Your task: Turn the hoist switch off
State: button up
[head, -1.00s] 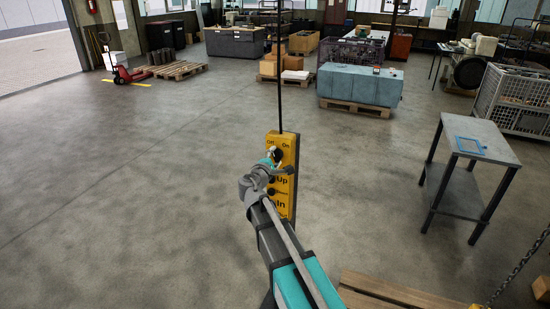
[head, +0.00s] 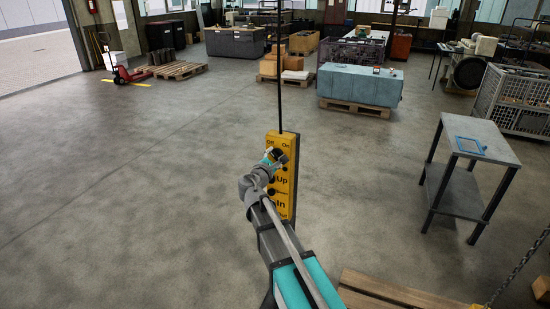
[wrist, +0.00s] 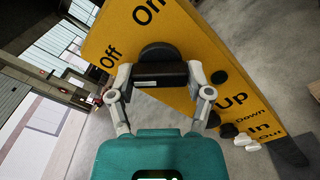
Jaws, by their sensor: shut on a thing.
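The yellow hoist pendant (head: 289,205) hangs on a dark cable in the middle of the head view. It also fills much of the wrist view (wrist: 205,65), with the labels Off, On, Up, Down, In and Out. The black rotary switch (wrist: 158,56) sits between Off and On near its top. My gripper (wrist: 160,75) is shut on the switch's black handle, one finger on each side. In the head view my gripper (head: 275,158) is at the pendant's upper front and partly covers its face.
A grey side table (head: 482,140) with a blue frame on top stands at the right. A wooden pallet (head: 385,296) lies at the lower right, near a hanging chain (head: 520,262). The floor left of the pendant is clear.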

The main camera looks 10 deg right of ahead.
jog(key=o, duration=1.1)
jog(key=shift+o, duration=0.2)
jog(key=shift+s, duration=0.1)
jog(key=v, duration=1.2)
jog(key=shift+f, duration=0.1)
